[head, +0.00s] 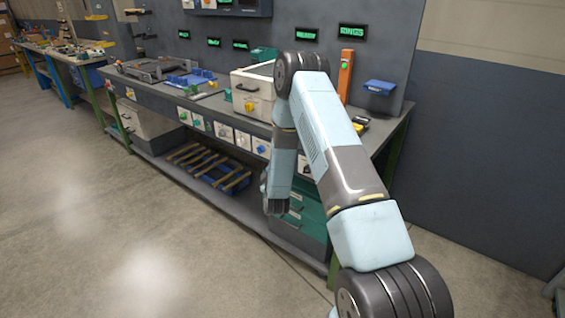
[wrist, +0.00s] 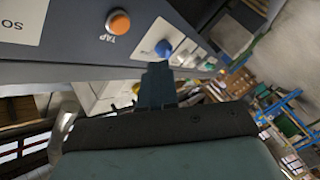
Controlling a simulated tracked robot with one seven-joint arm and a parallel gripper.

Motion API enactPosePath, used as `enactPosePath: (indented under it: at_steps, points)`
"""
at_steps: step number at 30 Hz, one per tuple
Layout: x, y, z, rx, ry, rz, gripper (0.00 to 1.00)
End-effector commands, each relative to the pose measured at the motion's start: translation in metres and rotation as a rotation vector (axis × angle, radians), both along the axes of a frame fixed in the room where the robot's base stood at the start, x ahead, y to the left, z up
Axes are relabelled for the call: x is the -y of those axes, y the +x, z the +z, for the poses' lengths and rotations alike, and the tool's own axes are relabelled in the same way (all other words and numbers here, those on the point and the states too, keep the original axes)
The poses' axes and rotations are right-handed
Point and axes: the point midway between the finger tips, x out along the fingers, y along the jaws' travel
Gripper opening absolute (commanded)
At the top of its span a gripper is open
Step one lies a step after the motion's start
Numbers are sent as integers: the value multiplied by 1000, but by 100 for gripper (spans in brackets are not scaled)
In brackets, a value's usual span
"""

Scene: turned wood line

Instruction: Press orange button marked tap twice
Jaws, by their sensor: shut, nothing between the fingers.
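My gripper (wrist: 158,70) is shut and empty. Its fingertips are below and to the right of the button in that view, nearest to a blue knob (wrist: 163,48) on the neighbouring plate. I see no contact with the button. In the head view my gripper (head: 276,208) points down in front of the workbench's front edge. I cannot make out the orange button there; my arm covers part of the panel.
The workbench (head: 150,90) carries a row of white plates with knobs along its front. A cream box (head: 250,105) and an orange upright block (head: 345,77) stand on top. The floor (head: 120,240) in front is clear.

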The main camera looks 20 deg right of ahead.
Motion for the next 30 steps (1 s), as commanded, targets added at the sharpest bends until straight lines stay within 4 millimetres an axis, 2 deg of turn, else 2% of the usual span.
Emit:
enactPosePath:
  at_steps: [20, 23, 26, 30]
  points:
    - [0, 1, 2, 0, 2, 1, 0]
    - [0, 4, 12, -7, 15, 6, 0]
    - [-1, 9, 31, -28, 44, 15, 0]
    - [-4, 14, 70, -74, 102, 34, 0]
